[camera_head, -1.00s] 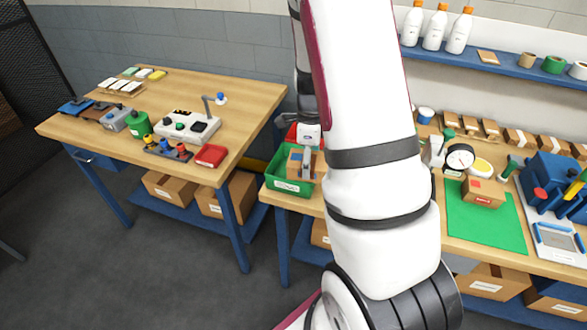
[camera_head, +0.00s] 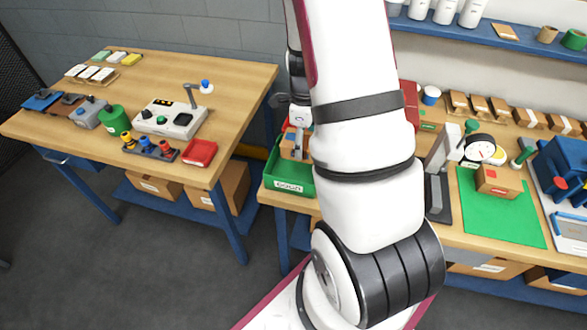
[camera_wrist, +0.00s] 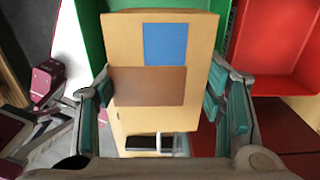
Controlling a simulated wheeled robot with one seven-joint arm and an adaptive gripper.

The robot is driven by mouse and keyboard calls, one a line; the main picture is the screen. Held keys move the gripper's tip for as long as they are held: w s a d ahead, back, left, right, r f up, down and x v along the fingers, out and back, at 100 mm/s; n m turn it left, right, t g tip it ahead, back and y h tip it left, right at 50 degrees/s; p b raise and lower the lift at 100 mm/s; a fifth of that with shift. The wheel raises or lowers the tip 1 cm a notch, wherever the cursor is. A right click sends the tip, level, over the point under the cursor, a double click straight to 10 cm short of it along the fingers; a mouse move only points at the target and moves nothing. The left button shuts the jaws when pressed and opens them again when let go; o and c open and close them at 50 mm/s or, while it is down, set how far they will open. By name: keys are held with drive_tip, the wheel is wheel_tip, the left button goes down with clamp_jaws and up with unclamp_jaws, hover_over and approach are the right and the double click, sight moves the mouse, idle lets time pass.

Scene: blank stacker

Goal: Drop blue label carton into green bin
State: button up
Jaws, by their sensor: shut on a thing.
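The blue label carton is a tan box (camera_wrist: 125,50) with a blue square and a brown band on the face toward the wrist camera. My gripper (camera_wrist: 160,95) is shut on it, with a finger on each side. In the head view my gripper (camera_head: 297,140) is above the back part of the green bin (camera_head: 287,187), and a bit of the carton shows beside it. My arm hides the bin's right side. In the wrist view the green bin (camera_wrist: 90,25) lies behind the carton. I cannot tell whether the carton reaches below the rim.
A red bin (camera_wrist: 280,45) lies right of the green one in the wrist view. The right bench holds a green mat (camera_head: 490,225) with another carton (camera_head: 497,180), and a dial gauge (camera_head: 480,147). The left bench (camera_head: 225,90) has a control box (camera_head: 170,119) and a red tray (camera_head: 200,153).

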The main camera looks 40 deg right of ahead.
drive_tip(key=shift+f, duration=1)
drive_tip(key=o, duration=1.4)
drive_tip(key=shift+c, duration=0.2)
wheel_tip(320, 180, up, 12)
